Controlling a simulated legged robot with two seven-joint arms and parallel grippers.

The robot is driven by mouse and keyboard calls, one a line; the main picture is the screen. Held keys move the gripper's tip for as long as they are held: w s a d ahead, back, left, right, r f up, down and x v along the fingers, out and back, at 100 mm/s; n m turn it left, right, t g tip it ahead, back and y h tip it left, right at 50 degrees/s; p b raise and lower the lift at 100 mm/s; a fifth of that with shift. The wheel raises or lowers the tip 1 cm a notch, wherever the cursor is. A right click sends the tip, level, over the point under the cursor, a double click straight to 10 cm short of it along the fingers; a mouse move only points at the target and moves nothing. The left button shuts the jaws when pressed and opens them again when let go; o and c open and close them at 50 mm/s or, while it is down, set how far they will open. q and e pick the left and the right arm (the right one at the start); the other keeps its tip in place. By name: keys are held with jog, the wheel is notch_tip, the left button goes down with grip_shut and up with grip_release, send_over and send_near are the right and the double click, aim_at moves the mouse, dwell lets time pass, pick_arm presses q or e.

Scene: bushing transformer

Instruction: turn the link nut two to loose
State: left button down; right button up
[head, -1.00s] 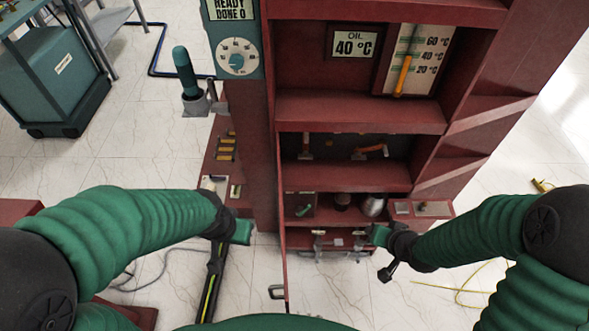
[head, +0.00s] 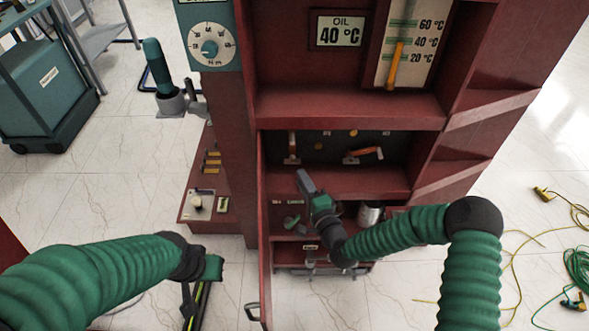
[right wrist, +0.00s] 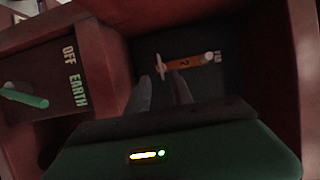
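The upright orange link (head: 292,145) is on the dark back wall of the cabinet's middle compartment, with a pale nut (head: 292,161) at its lower end. The right wrist view shows this link marked "2" (right wrist: 183,64), its pale winged nut (right wrist: 160,65) at the left end and a round pale knob (right wrist: 208,57) at the other. My right gripper (head: 305,181) is in front of the cabinet, just below the link. Its two fingers (right wrist: 160,88) are apart and empty, short of the nut. My left gripper (head: 212,268) is low at the left; its fingers are unclear.
A second, slanted orange link (head: 365,153) is to the right. A shelf edge (head: 350,182) runs below the links. A green handle (right wrist: 24,97) is beside the "OFF EARTH" marking. A dial (head: 210,47) is on the left column. Yellow cable (head: 515,250) lies at right.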

aim_at(292, 161)
jog(key=x, duration=0.5)
jog(key=shift+d+f+b, duration=0.1)
jog(key=shift+d+b, duration=0.05)
jog(key=shift+b, duration=0.15)
jog(key=shift+w+a, duration=0.4)
jog(key=shift+a, duration=0.05)
jog(key=shift+d, duration=0.15)
grip_shut()
